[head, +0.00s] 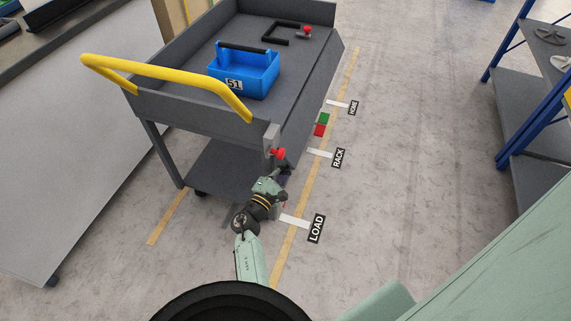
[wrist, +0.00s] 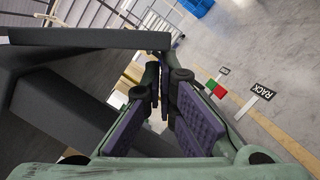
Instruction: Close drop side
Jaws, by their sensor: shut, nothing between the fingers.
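The grey cart carries a drop side (head: 311,92) along its right edge. The panel hangs outward and down from the deck, while the far and left walls stand up. A red knob (head: 278,153) is at the cart's near right corner, and another red knob (head: 306,30) is at the far end. My gripper (head: 284,165) is shut and empty, just below and beside the near knob. In the wrist view its purple-padded fingers (wrist: 160,72) meet near the end of a dark grey cart edge (wrist: 95,38). I cannot tell whether they touch it.
A yellow handle (head: 165,75) spans the near end. Blue-framed shelving (head: 512,110) stands right. Open floor (head: 400,150) with LOAD, RACK and HOME labels lies between.

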